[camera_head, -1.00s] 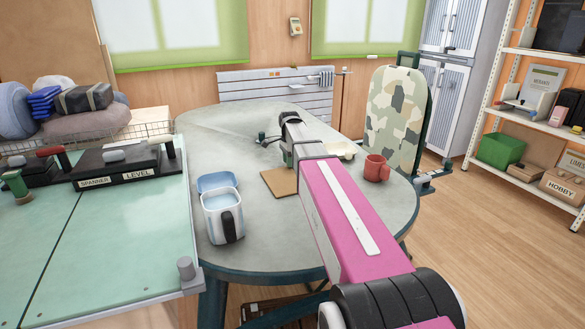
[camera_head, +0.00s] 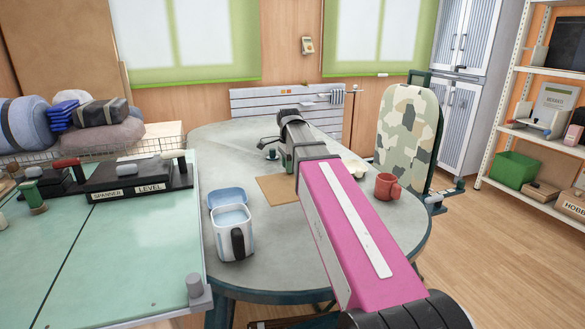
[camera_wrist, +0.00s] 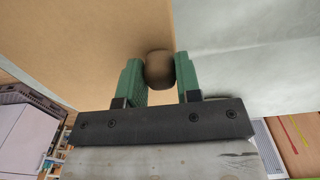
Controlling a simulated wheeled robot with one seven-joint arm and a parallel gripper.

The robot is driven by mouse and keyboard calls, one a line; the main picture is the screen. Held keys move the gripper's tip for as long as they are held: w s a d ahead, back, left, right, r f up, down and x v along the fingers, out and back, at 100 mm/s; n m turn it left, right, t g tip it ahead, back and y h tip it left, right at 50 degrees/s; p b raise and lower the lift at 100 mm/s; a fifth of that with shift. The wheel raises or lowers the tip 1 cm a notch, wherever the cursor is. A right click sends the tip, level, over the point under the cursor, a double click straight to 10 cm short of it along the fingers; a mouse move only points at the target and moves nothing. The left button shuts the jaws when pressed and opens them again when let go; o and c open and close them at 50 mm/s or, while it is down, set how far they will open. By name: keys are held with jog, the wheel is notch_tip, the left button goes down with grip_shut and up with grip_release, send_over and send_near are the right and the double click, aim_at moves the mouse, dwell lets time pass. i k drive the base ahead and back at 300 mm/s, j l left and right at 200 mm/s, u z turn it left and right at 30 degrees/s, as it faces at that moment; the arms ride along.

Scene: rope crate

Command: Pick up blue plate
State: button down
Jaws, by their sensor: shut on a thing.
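I cannot make out a blue plate in either view. My gripper (camera_wrist: 161,78) has green fingers and is shut on a rounded brown thing (camera_wrist: 159,68). In the head view my arm reaches over the grey round table, and its far end hides much of the gripper. A flat tan board (camera_head: 277,190) shows beside the arm; it also fills the upper left of the wrist view (camera_wrist: 90,40). I cannot tell whether the brown thing is joined to it.
The white container (camera_head: 226,241) with a dark handle stands at the table's front left. A red mug (camera_head: 387,187) and a pale dish (camera_head: 358,170) are right of my arm. A green-topped bench (camera_head: 125,250) with tools adjoins on the left. The grey table (camera_head: 270,262) is bare between them.

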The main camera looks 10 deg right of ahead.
aim_at(216, 199)
jog(key=k+j+z, duration=0.25)
jog(key=k, duration=0.6)
jog(key=i+l, duration=0.05)
jog(key=l, duration=0.05)
